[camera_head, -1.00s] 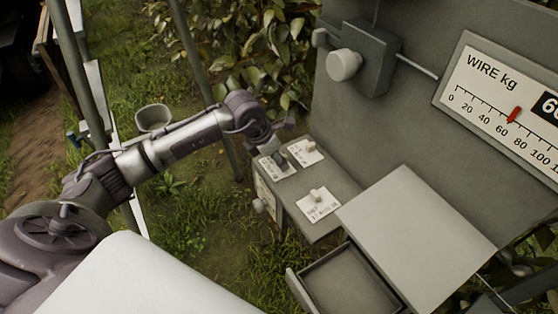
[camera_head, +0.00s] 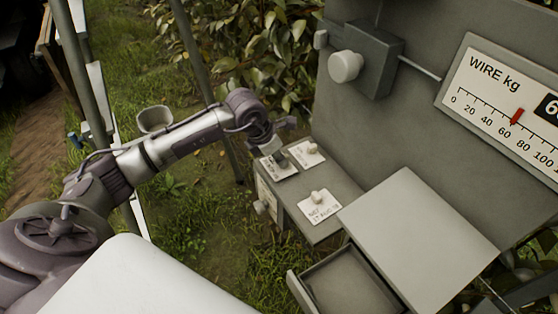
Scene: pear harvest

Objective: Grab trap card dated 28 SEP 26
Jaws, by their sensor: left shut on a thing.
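Three white cards with pale knobs lie on a small grey shelf (camera_head: 338,180). My left gripper (camera_head: 279,158) points down at the back left card (camera_head: 283,171) and is shut on its knob, which the fingers mostly hide. That card's print is partly covered and too small to read. The card still appears flat on or just at the shelf top; I cannot tell if it is lifted. The back right card (camera_head: 313,159) stands just beside it, its print unreadable. The front card (camera_head: 320,211) reads NET and a date like 17 AUG 26. My right gripper is out of view.
An open, empty grey drawer (camera_head: 345,285) and a raised flat grey panel (camera_head: 420,215) stand at front right. Behind is a grey board with a knobbed box (camera_head: 362,65) and a WIRE kg gauge (camera_head: 510,100). Grass and shrubs lie left and behind.

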